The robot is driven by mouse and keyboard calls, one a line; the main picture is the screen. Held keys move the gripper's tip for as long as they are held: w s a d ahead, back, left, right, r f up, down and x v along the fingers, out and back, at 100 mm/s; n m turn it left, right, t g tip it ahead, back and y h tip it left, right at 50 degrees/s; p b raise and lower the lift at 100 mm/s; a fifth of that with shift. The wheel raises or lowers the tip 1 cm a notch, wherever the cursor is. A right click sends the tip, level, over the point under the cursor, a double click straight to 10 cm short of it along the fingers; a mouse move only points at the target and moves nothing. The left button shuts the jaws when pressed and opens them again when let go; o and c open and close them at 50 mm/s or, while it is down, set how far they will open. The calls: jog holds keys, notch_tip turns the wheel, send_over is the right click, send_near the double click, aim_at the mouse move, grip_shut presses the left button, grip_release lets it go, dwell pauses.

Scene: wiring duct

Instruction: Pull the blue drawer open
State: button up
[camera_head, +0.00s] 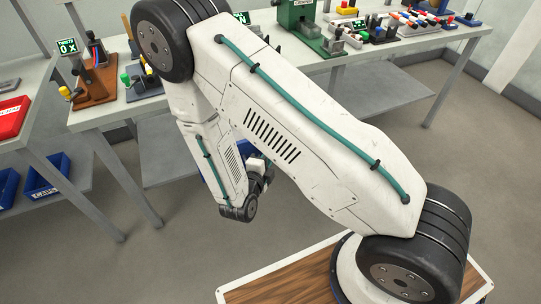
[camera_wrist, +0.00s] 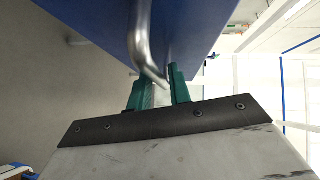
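The blue drawer's front (camera_wrist: 100,18) fills the top of the wrist view. A bent silver metal handle (camera_wrist: 143,40) stands out from it. My gripper (camera_wrist: 162,88) has two green fingers close together, one on each side of the handle's bend. The narrow gap between them looks filled by the handle, so they appear shut on it. The contact faces are partly hidden. In the head view my gripper (camera_head: 262,168) is low, beyond my forearm, and mostly hidden. Only small blue patches show near it there, so how far out the drawer stands cannot be told.
A long bench (camera_head: 310,76) with fixtures and small parts runs across the back, with a grey lower shelf (camera_head: 385,88). Another table (camera_head: 28,85) with a red bin (camera_head: 12,117) stands at left, blue bins (camera_head: 45,178) below. The grey floor in front is clear.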

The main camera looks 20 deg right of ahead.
jog(key=v, duration=0.7)
jog(key=shift+d, duration=0.1)
jog(key=s+d+r+n+g+y, duration=0.2)
jog(key=s+r+n, duration=0.4)
jog(key=r, duration=0.5)
jog(key=s+d+r+n+g+y, duration=0.3)
jog(key=s+r+n+y, duration=0.3)
jog(key=r+n, duration=0.5)
jog(key=s+d+r+n+g+y, duration=0.3)
jog(key=s+r+n+g, duration=0.2)
jog(key=s+r+n, duration=0.3)
jog(key=shift+r+y, duration=0.4)
jog(key=shift+r, duration=1.5)
